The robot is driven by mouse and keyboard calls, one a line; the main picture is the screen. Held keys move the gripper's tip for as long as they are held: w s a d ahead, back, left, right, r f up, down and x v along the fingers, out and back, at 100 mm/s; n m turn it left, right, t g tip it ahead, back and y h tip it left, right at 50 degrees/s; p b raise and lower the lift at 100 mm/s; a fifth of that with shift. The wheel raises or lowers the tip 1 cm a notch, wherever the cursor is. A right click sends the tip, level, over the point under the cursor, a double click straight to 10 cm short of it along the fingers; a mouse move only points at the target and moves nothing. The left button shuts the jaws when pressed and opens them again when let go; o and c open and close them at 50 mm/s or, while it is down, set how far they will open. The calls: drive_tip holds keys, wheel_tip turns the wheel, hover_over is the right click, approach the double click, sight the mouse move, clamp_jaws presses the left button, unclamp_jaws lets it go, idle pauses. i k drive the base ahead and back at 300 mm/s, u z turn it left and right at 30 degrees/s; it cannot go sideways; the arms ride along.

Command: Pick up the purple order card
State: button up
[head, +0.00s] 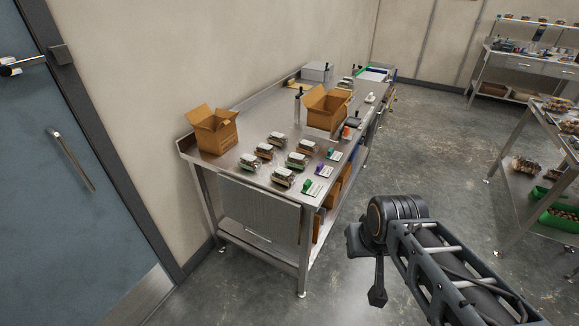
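Small white cards with coloured pieces stand in a row along the right edge of the steel table (260,118). The nearest card (312,187) has a green piece at its left and a dark purple piece (317,191) at its right, by the table's front corner. My gripper (377,297) hangs at the end of my arm over the floor, right of the table and apart from the cards. Its fingers are too small and dark to show whether they are open.
Several clear clamshell trays (283,177) sit left of the cards. Two open cardboard boxes (216,138) (325,110) stand on the table. A blue door (60,180) is at the left. Another steel table (510,170) stands at the right, with free floor between.

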sight(323, 170)
drive_tip(key=u, duration=0.05)
drive_tip(key=k, duration=0.6)
drive_tip(key=u, duration=0.7)
drive_tip(key=i, duration=0.55)
drive_tip(key=u, duration=0.6)
drive_tip(key=i, duration=0.75)
drive_tip(key=z, duration=0.7)
drive_tip(key=i, duration=0.55)
drive_tip(key=z, duration=0.65)
